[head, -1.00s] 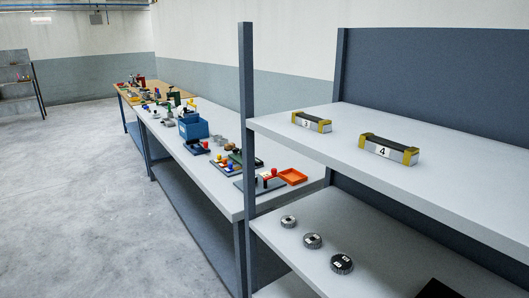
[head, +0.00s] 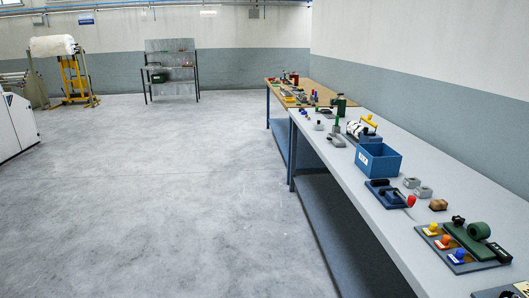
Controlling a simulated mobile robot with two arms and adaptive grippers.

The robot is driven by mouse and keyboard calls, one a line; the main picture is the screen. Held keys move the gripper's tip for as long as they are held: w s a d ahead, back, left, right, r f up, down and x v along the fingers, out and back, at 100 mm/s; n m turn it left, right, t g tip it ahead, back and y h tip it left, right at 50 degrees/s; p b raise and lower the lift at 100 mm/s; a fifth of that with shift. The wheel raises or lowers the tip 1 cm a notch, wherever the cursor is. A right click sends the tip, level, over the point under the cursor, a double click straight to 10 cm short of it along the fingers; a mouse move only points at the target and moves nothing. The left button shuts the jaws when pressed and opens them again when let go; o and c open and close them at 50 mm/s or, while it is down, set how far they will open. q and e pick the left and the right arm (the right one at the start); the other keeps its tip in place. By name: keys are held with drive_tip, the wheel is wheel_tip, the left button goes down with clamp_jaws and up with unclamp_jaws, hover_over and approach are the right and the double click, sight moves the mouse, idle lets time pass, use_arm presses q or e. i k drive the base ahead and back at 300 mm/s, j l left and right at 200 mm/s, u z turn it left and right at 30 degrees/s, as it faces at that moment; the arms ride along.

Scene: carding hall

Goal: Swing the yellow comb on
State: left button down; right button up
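I cannot make out a clear yellow comb. A small yellow T-shaped piece (head: 369,121) stands up behind the blue bin on the long grey workbench (head: 405,232); I cannot tell whether it is the comb or a handle. It sits at a small device with a white part (head: 356,130), partly hidden by the bin. Neither of my grippers is in view.
The blue bin (head: 378,160) stands on the bench. Nearer are a blue tray (head: 385,194), a green fixture (head: 474,240) and a board with coloured knobs (head: 458,256). A wooden-topped bench (head: 272,83) adjoins beyond. The floor (head: 180,200) at left is clear.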

sight(369, 117)
drive_tip(key=i+j, duration=0.1)
drive_tip(key=i, duration=1.65)
drive_tip(key=i+j, duration=0.15)
drive_tip(key=i, duration=1.55)
drive_tip(key=i+z, duration=0.4)
drive_tip(key=i+j+z, duration=0.2)
drive_tip(key=i+z, duration=0.2)
drive_tip(key=i+j+z, duration=0.6)
drive_tip(key=z, duration=0.2)
drive_tip(key=i+j+z, duration=0.15)
drive_tip(key=z, duration=0.35)
drive_tip(key=i+j+z, duration=0.2)
drive_tip(key=z, duration=0.3)
drive_tip(key=j+z, duration=0.45)
drive_tip(key=i+j+z, duration=0.15)
drive_tip(key=z, duration=0.35)
drive_tip(key=j+z, duration=0.5)
drive_tip(key=k+l, duration=0.05)
drive_tip(key=l, duration=0.05)
